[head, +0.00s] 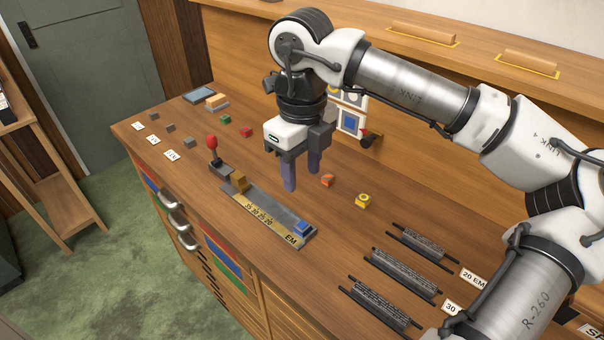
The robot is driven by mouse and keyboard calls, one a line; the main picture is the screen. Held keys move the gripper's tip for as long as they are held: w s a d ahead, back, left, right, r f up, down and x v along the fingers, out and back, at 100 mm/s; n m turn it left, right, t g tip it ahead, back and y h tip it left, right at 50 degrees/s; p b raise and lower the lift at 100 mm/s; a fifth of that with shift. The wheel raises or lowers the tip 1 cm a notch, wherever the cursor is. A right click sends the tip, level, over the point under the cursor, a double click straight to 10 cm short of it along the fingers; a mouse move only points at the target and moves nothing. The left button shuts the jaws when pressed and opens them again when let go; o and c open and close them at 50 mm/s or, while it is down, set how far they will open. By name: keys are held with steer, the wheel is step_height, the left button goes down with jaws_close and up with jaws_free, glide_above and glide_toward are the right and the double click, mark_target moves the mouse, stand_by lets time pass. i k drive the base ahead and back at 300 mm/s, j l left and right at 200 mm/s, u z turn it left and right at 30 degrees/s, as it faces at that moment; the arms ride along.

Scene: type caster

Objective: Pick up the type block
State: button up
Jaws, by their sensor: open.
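Several small blocks that could be the type block lie on the wooden bench (345,240). An orange block (328,180) is just right of my gripper (302,179), and a yellow block (362,200) is farther right. A green block (225,119) and a red block (246,132) lie to its left. A blue block (303,228) sits at the EM end of a metal gauge (265,209). I cannot tell which block is meant. My gripper is open, fingers pointing down, above the bench behind the gauge. Nothing shows between the fingers.
Several dark racks (403,273) lie at the right. Small grey blocks (170,128) and white labels (154,140) line the left edge. A wooden backboard (420,165) rises behind.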

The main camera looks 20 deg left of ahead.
mark_target(327, 179)
steer(key=k, duration=1)
